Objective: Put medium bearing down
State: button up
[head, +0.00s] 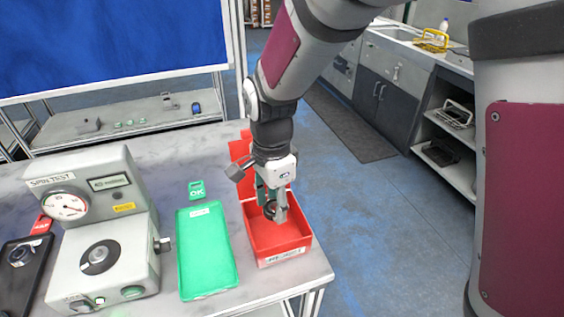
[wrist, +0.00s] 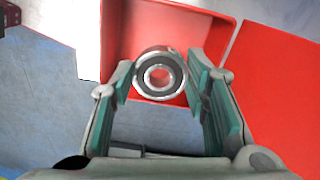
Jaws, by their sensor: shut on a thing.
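The medium bearing (wrist: 160,75) is a steel ring with a dark seal, held between the green-padded fingertips of my gripper (wrist: 158,88) in the wrist view. In the head view the bearing (head: 270,209) shows as a small dark ring at the fingertips of my gripper (head: 274,211). My gripper points down over the red bin (head: 285,256) at the right end of the table. The bearing appears within the bin's outline; whether it touches the floor of the bin I cannot tell. The red bin wall (wrist: 222,30) also shows behind the bearing in the wrist view.
A green tray (head: 206,255) lies left of the bin, with a green OK tag (head: 196,190) behind it. A grey spin tester (head: 105,225) stands further left, and a black tray (head: 20,262) lies at the far left. The table's edge is close to the bin.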

aim_at(274, 236)
jog(key=shift+f, duration=3.55)
jog(key=shift+f, duration=0.1)
jog(key=shift+f, duration=0.35)
jog(key=shift+f, duration=0.2)
jog(key=o, duration=1.3)
jog(key=shift+c, duration=0.2)
jog(key=shift+r, duration=0.1)
